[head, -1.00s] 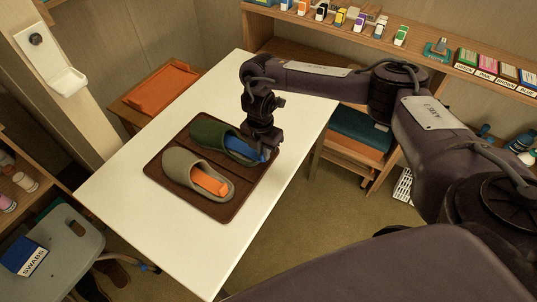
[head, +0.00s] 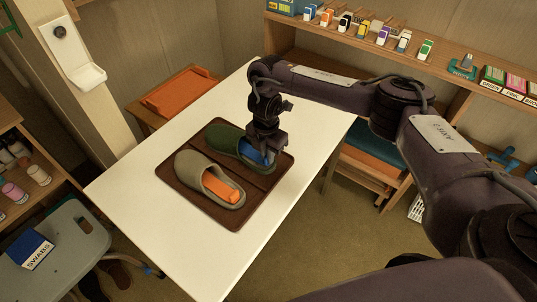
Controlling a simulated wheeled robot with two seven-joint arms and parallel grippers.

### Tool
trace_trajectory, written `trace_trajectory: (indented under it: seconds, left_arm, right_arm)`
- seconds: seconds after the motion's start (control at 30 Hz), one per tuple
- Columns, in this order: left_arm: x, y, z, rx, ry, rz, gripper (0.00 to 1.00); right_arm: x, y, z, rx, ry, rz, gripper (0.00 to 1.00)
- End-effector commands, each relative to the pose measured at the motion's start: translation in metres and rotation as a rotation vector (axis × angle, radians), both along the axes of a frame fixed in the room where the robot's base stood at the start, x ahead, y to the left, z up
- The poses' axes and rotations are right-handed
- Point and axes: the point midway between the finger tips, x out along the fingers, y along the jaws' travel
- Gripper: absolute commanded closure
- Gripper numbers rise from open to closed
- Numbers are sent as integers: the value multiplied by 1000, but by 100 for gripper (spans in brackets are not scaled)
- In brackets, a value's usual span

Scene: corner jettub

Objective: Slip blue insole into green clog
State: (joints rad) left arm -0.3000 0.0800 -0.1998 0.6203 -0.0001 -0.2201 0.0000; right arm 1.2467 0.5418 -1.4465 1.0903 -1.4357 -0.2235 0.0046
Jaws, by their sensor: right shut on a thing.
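The green clog (head: 224,139) lies on a brown tray (head: 226,218) on the white table, at the tray's far side. The blue insole (head: 252,152) lies along the clog's opening, with its front part inside or under the upper; how deep it sits is hidden. My right gripper (head: 268,153) comes down over the heel end of the clog and is shut on the blue insole; its fingertips are partly hidden. My left gripper is not in view.
A grey clog (head: 197,172) with an orange insole (head: 220,189) lies beside the green one on the tray. The white table (head: 134,196) is otherwise clear.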

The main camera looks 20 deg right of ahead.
Motion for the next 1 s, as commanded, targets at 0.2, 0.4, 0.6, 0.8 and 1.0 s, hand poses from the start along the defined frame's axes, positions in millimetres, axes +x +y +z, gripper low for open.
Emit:
trace_trajectory:
  seconds: [0.2, 0.4, 0.6, 0.8, 1.0]
  left_arm:
    - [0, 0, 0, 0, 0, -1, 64]
    - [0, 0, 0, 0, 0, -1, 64]
    - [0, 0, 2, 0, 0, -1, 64]
    - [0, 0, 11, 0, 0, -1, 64]
    - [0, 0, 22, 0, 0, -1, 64]
  right_arm:
    - [0, 0, 0, 0, 0, 0, 74]
    - [0, 0, 0, 0, 0, 0, 65]
    - [1, 0, 5, 0, -1, 0, 65]
    - [3, 0, 37, -1, -5, 1, 65]
    - [3, 1, 68, -1, -4, 2, 65]
